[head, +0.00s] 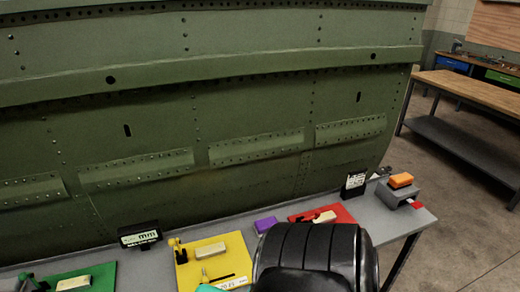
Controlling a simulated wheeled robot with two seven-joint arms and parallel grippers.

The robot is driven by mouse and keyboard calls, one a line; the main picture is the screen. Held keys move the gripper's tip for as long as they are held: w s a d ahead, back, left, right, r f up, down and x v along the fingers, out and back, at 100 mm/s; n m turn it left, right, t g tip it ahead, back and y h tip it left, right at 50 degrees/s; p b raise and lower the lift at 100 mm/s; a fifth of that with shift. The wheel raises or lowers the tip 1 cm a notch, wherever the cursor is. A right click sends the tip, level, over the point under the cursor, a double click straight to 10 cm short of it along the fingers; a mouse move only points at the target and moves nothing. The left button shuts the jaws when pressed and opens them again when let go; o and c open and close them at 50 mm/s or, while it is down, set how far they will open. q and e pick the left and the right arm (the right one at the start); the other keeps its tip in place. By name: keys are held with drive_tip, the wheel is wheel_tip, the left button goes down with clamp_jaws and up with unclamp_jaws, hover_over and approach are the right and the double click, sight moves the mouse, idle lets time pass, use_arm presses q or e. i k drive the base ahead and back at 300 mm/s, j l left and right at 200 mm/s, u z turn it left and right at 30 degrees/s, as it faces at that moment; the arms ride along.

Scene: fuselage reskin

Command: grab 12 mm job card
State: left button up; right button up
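A small black stand with a pale label (140,237) stands on the grey bench, left of the middle. Its print shows "mm", but I cannot read the number clearly. A second black card stand (354,183) with small white print stands farther right, at the back of the bench. A white label (232,283) lies at the front of the yellow mat, partly cut off by the frame. I cannot tell which of these is the 12 mm job card. Neither gripper shows; a big black ribbed part at the bottom middle looks like my own arm.
Green (102,276), yellow (186,277) and red (343,213) mats lie along the bench with tan blocks and small tools. A purple block (265,225) sits between yellow and red. An orange block (401,180) rests on a grey box (397,195). The green riveted fuselage panel (160,110) rises behind.

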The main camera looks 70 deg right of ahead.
sight(356, 178)
drive_tip(key=z, duration=3.05)
drive_tip(key=i+l, duration=0.05)
drive_tip(key=l, duration=0.05)
